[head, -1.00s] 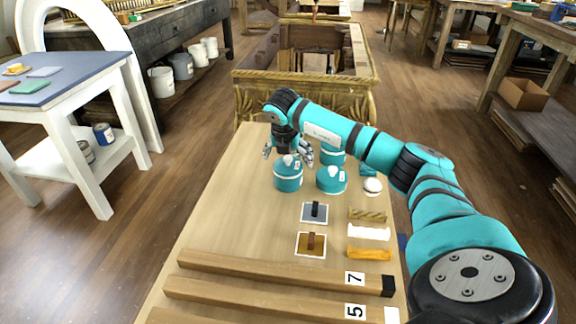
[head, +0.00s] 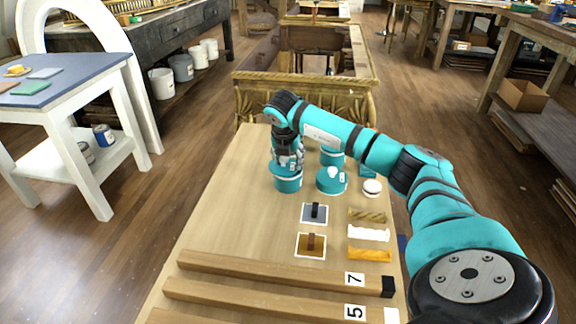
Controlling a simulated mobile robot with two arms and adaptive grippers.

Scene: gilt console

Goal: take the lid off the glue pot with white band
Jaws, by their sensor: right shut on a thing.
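Several teal glue pots stand at the far part of the bench. The left pot (head: 288,183) shows a thin pale band below its lid, as far as its small size lets me tell. My right gripper (head: 288,163) points down onto the top of this pot and is shut on its lid knob, which the fingers mostly hide. The lid appears to sit on the pot. A second teal pot (head: 331,182) stands just to its right with its lid on. A third teal pot (head: 331,157) is behind, partly hidden by my right arm. My left gripper is out of view.
On the wooden bench (head: 226,211) lie a grey swatch (head: 314,214), a brown swatch (head: 310,246), several small strips and a round white-topped item (head: 372,187). Long wooden bars (head: 270,268) lie in front. The gilt console (head: 250,102) stands beyond. The bench's left side is clear.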

